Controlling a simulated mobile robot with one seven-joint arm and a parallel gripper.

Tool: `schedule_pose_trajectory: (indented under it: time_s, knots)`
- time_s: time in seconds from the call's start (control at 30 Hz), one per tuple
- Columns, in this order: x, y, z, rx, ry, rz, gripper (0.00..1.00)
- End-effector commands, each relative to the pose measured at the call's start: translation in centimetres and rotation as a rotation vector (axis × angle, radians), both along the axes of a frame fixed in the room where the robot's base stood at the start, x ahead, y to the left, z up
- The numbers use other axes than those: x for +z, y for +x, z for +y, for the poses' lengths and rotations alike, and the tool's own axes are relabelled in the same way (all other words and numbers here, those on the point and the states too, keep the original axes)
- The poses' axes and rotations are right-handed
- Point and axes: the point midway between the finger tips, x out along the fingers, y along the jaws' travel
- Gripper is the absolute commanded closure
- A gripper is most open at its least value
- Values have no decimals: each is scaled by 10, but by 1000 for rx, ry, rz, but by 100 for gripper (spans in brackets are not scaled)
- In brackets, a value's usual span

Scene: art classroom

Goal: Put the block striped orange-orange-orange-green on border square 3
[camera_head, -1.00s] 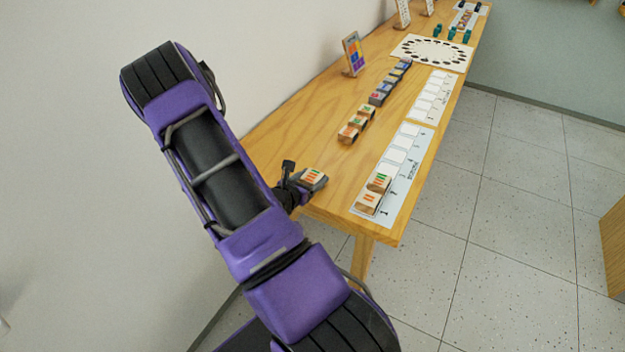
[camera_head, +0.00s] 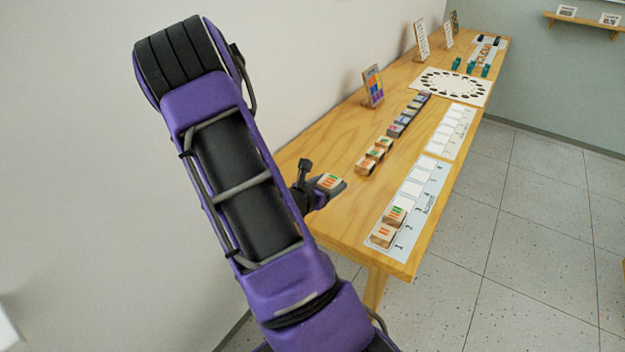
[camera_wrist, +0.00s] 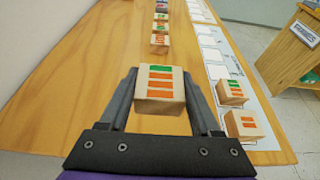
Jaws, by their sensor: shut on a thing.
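My gripper (camera_head: 318,190) is near the table's front left edge, shut on a wooden block (camera_head: 329,183). In the wrist view the block (camera_wrist: 160,88) sits between the two fingers (camera_wrist: 160,95), its striped face showing one green stripe at the far end and three orange ones nearer me. The white border strip (camera_head: 402,253) lies to the right of my gripper. A block with orange stripes (camera_head: 383,235) stands on square 1, and one with orange and green stripes (camera_head: 396,215) on square 2. Square 3 (camera_head: 405,202) is bare.
A row of striped blocks (camera_head: 371,158) runs back along the wooden table (camera_head: 341,230), left of the strip. A second white strip (camera_head: 452,130), an oval dotted board (camera_head: 452,86) and an upright colour card (camera_head: 373,86) are farther back. The wall is close on the left.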

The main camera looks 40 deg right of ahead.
Motion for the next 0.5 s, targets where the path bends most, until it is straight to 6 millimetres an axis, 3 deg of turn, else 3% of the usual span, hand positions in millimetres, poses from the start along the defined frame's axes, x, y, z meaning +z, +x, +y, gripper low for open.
schedule_pose_trajectory:
  time_s: [0.27,0.37,0.5]
  knots:
    - [9,3,5,14,1,1,91]
    - [11,16,23,65,3,-1,91]
    - [20,48,74,214,3,-5,91]
